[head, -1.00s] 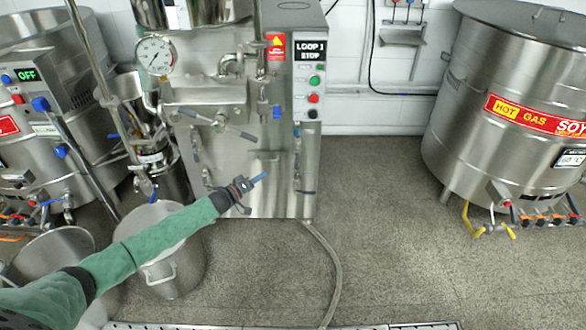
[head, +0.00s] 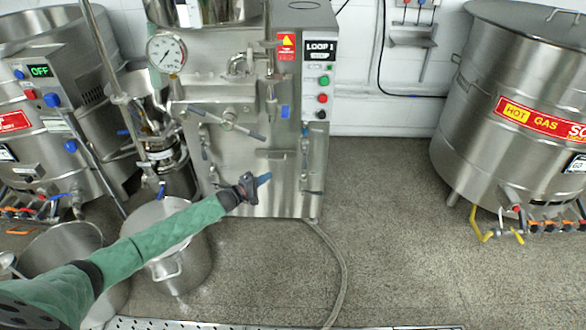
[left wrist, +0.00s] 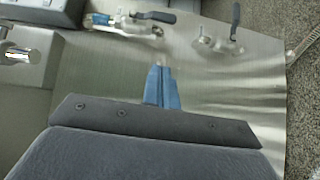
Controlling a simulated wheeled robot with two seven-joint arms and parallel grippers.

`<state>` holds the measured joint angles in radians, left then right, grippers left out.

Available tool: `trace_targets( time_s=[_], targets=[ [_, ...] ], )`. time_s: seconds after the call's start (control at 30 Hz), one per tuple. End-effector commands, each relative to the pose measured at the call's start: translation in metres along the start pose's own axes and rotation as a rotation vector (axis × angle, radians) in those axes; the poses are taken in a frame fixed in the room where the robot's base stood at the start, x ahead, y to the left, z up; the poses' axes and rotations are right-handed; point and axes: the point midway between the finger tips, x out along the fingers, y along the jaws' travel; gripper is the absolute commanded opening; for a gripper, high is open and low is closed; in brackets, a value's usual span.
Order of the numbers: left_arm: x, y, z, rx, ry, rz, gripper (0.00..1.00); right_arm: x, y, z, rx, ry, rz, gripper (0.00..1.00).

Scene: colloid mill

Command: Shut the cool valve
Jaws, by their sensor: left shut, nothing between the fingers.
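The steel mill cabinet (head: 232,168) stands in the middle of the head view. Along its right front edge are small lever valves: an upper one (head: 305,148) and a lower one (head: 308,186). The left wrist view shows two valves with dark levers, one with a blue part (left wrist: 118,22) and one farther right (left wrist: 218,42). I cannot read any label that tells which is the cool valve. My left gripper (head: 264,179) is shut and empty, in front of the cabinet's lower face, left of these valves. Its blue fingertips (left wrist: 162,86) touch no valve in the left wrist view.
A steel pot (head: 180,260) stands on the floor below my left arm. A hose (head: 335,260) runs from the cabinet's foot. A large tank marked HOT GAS (head: 490,110) is at the right, another tank (head: 30,110) at the left. The floor between cabinet and right tank is clear.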

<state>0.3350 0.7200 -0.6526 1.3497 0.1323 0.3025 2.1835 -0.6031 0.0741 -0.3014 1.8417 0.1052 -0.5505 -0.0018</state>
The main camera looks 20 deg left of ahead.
Motion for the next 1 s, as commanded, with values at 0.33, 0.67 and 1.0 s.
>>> trace_targets(
  time_s=[0.33,0.67,1.0],
  targets=[
    [0.034,0.001,0.0,0.001,0.0,0.003,0.0,0.001,0.0,0.001,0.0,0.001,0.0,0.0],
    [0.092,0.001,0.0,0.002,0.0,0.002,0.0,0.004,0.0,0.003,0.001,0.002,-0.001,0.0],
    [0.124,0.0,0.024,0.001,0.0,0.0,0.0,0.004,0.0,0.004,0.001,0.001,0.0,0.0]
  ],
)
